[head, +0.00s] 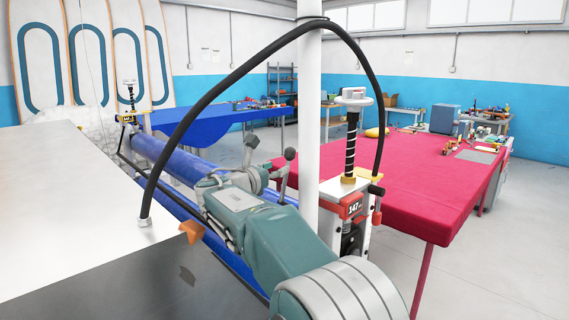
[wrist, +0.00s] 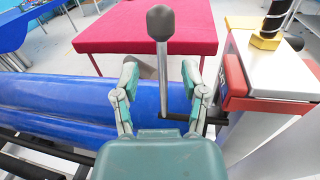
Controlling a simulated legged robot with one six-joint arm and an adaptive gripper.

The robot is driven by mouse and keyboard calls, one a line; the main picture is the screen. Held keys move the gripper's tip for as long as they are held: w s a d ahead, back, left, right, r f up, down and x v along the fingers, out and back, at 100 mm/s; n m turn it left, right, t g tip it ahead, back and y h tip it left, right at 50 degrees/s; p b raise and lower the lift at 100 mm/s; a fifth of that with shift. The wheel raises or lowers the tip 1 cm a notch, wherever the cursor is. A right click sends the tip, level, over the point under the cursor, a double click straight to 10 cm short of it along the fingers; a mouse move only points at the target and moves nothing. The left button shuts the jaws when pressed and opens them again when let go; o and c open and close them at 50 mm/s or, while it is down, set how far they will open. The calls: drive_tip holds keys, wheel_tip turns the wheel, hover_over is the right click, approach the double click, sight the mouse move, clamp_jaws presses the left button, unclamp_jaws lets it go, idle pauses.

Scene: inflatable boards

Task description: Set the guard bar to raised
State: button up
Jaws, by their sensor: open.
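A grey upright rod with a dark knob (wrist: 161,22) stands in front of my gripper (wrist: 159,72) in the wrist view. Its foot joins a short black horizontal bar that runs right toward the machine's red-and-white end post. This looks like the guard bar's handle, though I cannot be sure. My gripper is open, with one finger on each side of the rod; contact is not visible. In the head view my gripper (head: 268,168) is beside the end post (head: 345,207), and the knob (head: 290,153) shows near its fingers.
Blue rollers (head: 177,165) run from the far post (head: 130,118) toward me. A white pole (head: 308,110) and a black hose cross the head view. A red table (head: 425,185) stands beyond the machine, and a pale sheet (head: 60,200) lies at left.

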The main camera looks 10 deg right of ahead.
sight(287, 163)
drive_tip(key=x, duration=0.5)
drive_tip(key=shift+w+d, duration=0.25)
drive_tip(key=shift+d, duration=0.05)
clamp_jaws()
